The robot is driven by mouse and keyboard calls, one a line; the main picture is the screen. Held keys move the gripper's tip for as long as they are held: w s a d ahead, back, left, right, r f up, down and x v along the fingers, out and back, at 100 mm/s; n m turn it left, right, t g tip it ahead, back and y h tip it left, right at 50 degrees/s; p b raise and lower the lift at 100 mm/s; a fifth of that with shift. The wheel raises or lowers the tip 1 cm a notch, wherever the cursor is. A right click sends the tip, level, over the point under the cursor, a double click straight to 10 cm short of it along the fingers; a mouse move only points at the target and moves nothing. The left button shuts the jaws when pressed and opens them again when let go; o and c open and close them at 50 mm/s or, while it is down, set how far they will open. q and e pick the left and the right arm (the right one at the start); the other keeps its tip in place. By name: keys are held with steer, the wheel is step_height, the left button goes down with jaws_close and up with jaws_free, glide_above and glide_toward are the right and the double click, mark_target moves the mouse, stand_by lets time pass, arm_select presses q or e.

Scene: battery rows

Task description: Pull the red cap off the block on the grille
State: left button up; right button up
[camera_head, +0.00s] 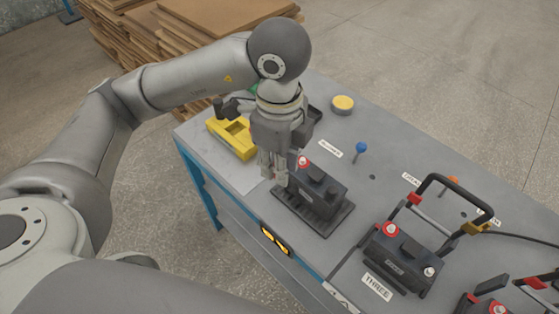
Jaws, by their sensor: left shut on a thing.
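The dark block (322,183) sits on a black slotted grille (316,218) near the table's front edge. A red round piece with a pale centre (303,161) shows on the block's top at its far left corner. My left gripper (279,178) points down at the block's left end, just left of that red piece. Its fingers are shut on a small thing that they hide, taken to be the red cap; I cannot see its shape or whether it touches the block. My right gripper is not in view.
A yellow tool (232,138) lies behind left of my gripper. A yellow round tin (343,103) and a blue-headed pin (361,149) stand behind the block. A battery marked THREE (400,258), with a raised black handle (454,187), stands to the right. Boards are stacked beyond the table.

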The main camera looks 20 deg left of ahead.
arm_select(q)
steer(key=shift+r+p, duration=0.45)
steer(key=shift+r, duration=0.25)
jaws_close()
steer(key=shift+r+p, duration=1.85)
steer(key=shift+r, duration=0.45)
